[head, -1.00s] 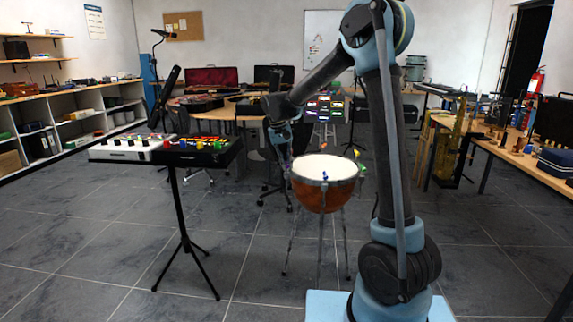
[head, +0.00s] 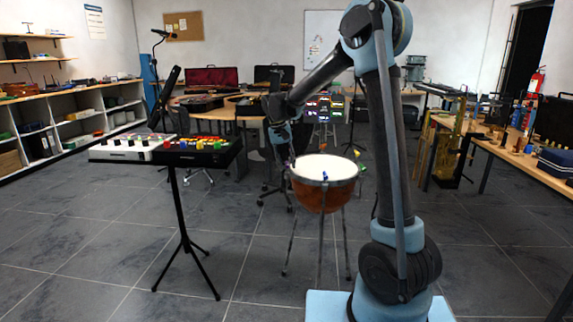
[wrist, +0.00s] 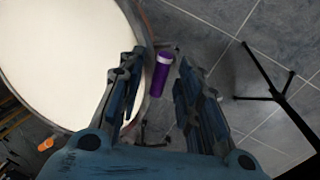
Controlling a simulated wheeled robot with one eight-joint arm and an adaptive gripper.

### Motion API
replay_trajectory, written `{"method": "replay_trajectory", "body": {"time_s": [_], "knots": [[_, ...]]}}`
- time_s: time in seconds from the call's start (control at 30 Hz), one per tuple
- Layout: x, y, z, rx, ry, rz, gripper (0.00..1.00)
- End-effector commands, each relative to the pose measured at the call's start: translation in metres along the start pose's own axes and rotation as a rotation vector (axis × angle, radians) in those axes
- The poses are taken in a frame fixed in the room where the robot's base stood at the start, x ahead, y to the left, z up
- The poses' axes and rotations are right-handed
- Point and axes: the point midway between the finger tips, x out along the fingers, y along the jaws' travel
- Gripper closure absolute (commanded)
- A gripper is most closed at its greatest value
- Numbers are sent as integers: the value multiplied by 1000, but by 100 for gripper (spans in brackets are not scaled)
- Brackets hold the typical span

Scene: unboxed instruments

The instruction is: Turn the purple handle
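The purple handle (wrist: 160,76) shows in the wrist view as a short purple cylinder with a pale band at one end, beside the drum's rim. My gripper (wrist: 161,63) is open, with one dark blue finger on each side of the handle and visible gaps between. I cannot tell how far the handle lies beyond the fingertips. In the head view my gripper (head: 290,158) points down at the left edge of the copper kettle drum (head: 318,198). I cannot make out the purple handle there. The drum's white skin (wrist: 58,55) fills the wrist view's upper left.
Other coloured handles ring the drum: blue (head: 325,177), green (head: 362,168) and orange (wrist: 46,144). A stand with a mixer-like panel (head: 197,150) is to the left. A side table (head: 520,158) is at right. Open tiled floor lies in front.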

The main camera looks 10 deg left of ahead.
Motion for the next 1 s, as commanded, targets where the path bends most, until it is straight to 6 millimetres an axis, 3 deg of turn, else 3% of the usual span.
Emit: {"method": "replay_trajectory", "body": {"time_s": [0.27, 0.7, 1.0], "knots": [[-9, 0, 0, -1, -1, 0, 68], [-86, 0, -1, -1, -1, 0, 68], [-116, 0, -1, 0, -1, 0, 68]]}}
